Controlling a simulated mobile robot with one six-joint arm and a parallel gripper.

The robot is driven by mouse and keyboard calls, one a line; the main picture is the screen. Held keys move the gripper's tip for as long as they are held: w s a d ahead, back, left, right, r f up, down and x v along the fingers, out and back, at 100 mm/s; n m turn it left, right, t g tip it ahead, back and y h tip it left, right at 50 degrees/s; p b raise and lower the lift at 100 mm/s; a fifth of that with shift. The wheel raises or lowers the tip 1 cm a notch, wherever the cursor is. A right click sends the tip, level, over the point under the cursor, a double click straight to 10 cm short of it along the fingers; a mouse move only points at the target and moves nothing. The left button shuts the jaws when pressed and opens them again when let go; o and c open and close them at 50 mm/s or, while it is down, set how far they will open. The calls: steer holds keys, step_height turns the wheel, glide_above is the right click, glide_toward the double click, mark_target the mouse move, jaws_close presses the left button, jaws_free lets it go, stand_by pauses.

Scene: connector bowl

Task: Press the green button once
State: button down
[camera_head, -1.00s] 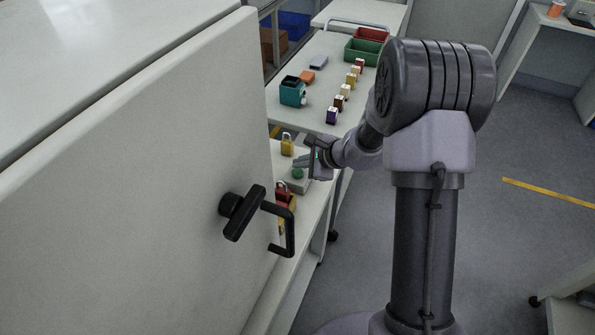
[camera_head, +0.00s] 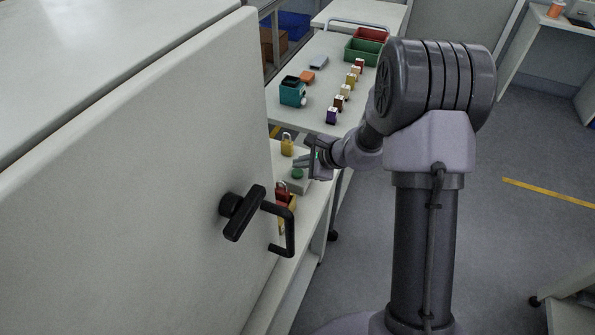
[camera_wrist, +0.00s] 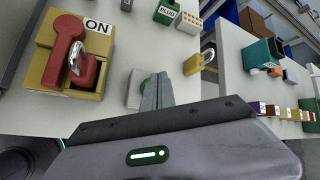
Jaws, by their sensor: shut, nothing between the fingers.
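The green button (camera_head: 297,174) sits on a small pale box (camera_head: 302,185) on the white bench, beside the big white door. My gripper (camera_head: 299,161) is shut and empty. In the head view its fingertips are close to the button, just above it in the picture. The pale box (camera_wrist: 133,92) shows there too. I cannot tell whether the fingers touch the button.
A yellow box with a red lever (camera_wrist: 66,50) marked ON stands close by. A yellow padlock (camera_head: 287,145) stands behind the button. The white door with a black handle (camera_head: 243,212) is at the left. A table beyond holds a teal block (camera_head: 291,92), small blocks and bins.

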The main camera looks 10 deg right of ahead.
mark_target(300, 173)
steer(key=shift+f+b, duration=0.45)
steer(key=shift+b, duration=0.25)
steer(key=shift+f+b, duration=0.5)
steer(key=shift+b, duration=0.1)
stand_by(0.7)
steer(key=shift+r, duration=0.15)
steer(key=shift+r+p, duration=0.6)
steer(key=shift+r, duration=0.2)
step_height(300, 173, up, 5)
steer(key=p, duration=0.3)
steer(key=shift+r+p, duration=0.1)
steer(key=shift+p, duration=0.2)
stand_by(0.4)
